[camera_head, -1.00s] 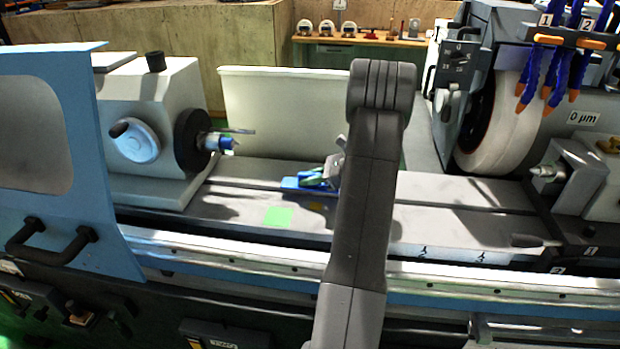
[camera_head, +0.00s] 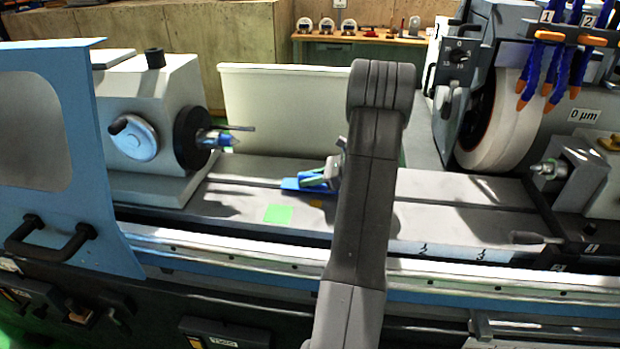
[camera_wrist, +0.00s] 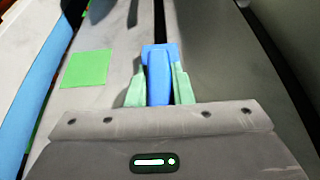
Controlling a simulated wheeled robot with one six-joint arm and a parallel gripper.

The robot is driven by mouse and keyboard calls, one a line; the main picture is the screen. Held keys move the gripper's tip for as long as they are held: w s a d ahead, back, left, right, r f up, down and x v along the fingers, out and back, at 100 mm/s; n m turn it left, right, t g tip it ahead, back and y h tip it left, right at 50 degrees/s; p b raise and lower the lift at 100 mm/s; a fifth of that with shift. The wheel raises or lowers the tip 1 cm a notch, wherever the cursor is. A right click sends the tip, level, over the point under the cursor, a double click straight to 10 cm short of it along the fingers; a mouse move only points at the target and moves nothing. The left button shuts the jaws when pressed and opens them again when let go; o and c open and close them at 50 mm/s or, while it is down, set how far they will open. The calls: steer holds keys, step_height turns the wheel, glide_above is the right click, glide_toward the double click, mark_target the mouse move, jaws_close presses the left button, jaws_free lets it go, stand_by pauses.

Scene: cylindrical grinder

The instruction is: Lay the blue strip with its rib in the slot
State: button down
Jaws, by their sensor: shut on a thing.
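The blue strip (camera_wrist: 159,72) is between the two green-tipped fingers of my gripper (camera_wrist: 159,88) in the wrist view. The gripper is shut on it. The dark slot (camera_wrist: 159,22) in the grey machine bed runs away from the strip's far end and roughly lines up with it. In the head view the strip (camera_head: 291,184) shows low at the bed beside my gripper (camera_head: 318,180), over the line of the slot (camera_head: 240,181). The rib on its underside is hidden, so I cannot tell whether it is in the slot.
A green square (camera_head: 277,214) lies on the bed in front of the strip; it also shows in the wrist view (camera_wrist: 86,69). The grey-white headstock (camera_head: 155,95) stands left, the grinding wheel (camera_head: 490,125) right. A blue guard door (camera_head: 60,170) stands at front left.

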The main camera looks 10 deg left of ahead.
steer(key=shift+f, duration=0.55)
steer(key=c, duration=1.2)
jaws_free()
steer(key=shift+b, duration=0.3)
steer(key=b+v, duration=0.2)
steer(key=v, duration=1.1)
steer(key=shift+d, duration=0.4)
steer(key=p+x, duration=0.2)
steer(key=x, duration=1.2)
steer(key=shift+r, duration=0.15)
steer(key=shift+r+p, duration=0.3)
steer(key=shift+r, duration=0.25)
steer(key=shift+f, duration=0.1)
